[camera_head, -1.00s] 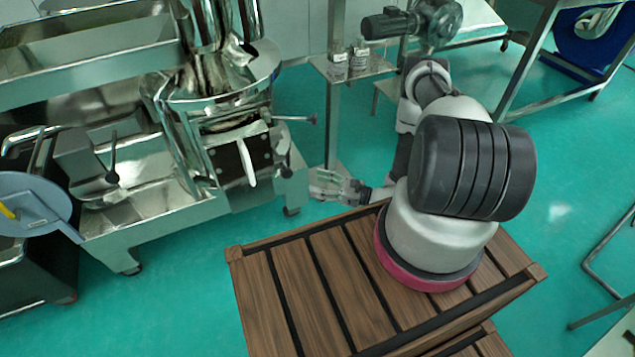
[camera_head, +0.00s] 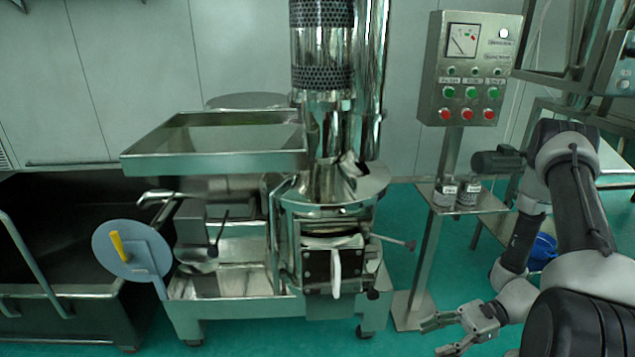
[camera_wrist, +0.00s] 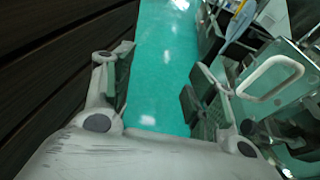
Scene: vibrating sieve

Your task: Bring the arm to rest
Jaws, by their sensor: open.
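My gripper (camera_head: 458,332) is at the lower right in the head view, at the end of my bent arm, low in front of the foot of the control stand. In the wrist view my gripper (camera_wrist: 160,92) shows two fingers spread wide apart with only green floor between them. It is open and holds nothing. It looks apart from the sieve machine (camera_head: 335,265), which stands to its left.
A control box (camera_head: 468,75) with green and red buttons stands on a post. A small shelf (camera_head: 490,203) below it bears jars (camera_head: 446,192). A dark bin (camera_head: 65,250) stands at the left.

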